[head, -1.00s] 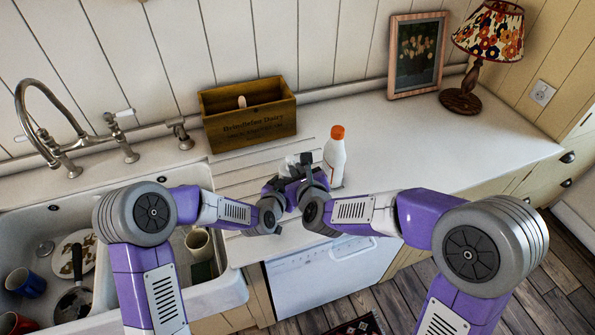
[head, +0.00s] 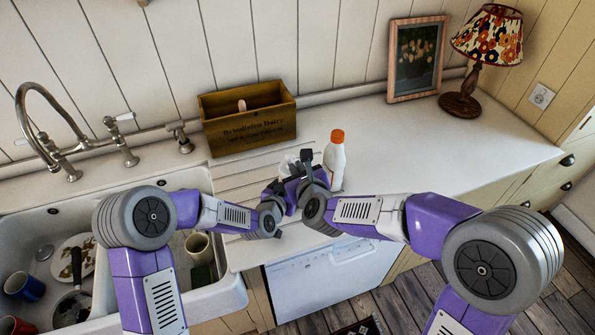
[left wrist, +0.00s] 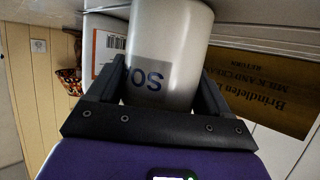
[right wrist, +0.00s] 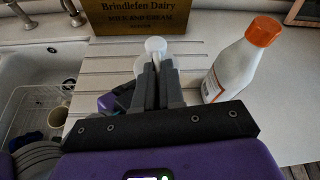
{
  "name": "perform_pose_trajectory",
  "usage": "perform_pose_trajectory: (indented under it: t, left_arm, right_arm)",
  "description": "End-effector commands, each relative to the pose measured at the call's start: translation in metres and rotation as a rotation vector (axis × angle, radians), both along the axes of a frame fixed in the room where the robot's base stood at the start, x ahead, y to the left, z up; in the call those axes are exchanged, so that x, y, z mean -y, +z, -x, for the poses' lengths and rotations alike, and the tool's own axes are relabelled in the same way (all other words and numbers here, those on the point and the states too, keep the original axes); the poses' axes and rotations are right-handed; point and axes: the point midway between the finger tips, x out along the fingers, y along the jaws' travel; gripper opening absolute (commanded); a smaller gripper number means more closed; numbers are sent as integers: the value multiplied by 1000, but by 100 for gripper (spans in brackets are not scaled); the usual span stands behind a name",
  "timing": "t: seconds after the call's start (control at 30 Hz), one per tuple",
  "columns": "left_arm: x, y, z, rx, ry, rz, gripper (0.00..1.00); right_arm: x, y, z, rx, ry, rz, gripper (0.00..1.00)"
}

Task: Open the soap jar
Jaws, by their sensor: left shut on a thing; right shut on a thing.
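The soap jar is pale, with dark letters reading "SO" on its side, and its body (left wrist: 165,50) fills the middle of the left wrist view. My left gripper (left wrist: 160,90) is shut around that body, one finger on each side. In the head view the jar (head: 287,166) is mostly hidden behind my grippers. My right gripper (head: 306,158) is above the jar, its fingers close together. In the right wrist view, a round white knob or lid part (right wrist: 155,45) shows at the fingertips. The frames do not show clearly whether the lid is off the rim.
A white bottle with an orange cap (head: 335,160) stands just right of my grippers. A wooden crate (head: 248,118) is behind them. The sink with dishes (head: 225,290) is at left. A lamp (head: 487,45) and picture frame (head: 416,60) stand back right; the right counter is clear.

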Motion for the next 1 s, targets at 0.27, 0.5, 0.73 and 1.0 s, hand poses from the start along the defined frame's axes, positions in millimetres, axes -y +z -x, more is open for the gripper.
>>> perform_pose_trajectory:
  t: [0.27,0.5,0.73,1.0]
  left_arm:
    - [0,0,0,1,1,0,24]
    - [0,0,0,1,1,0,24]
    - [0,0,0,1,1,0,24]
    - [0,0,0,0,0,0,100]
  right_arm:
    - [0,2,0,2,-1,0,0]
    - [0,32,0,4,-1,-2,0]
    - [0,41,0,1,0,0,0]
    - [0,40,0,0,0,0,0]
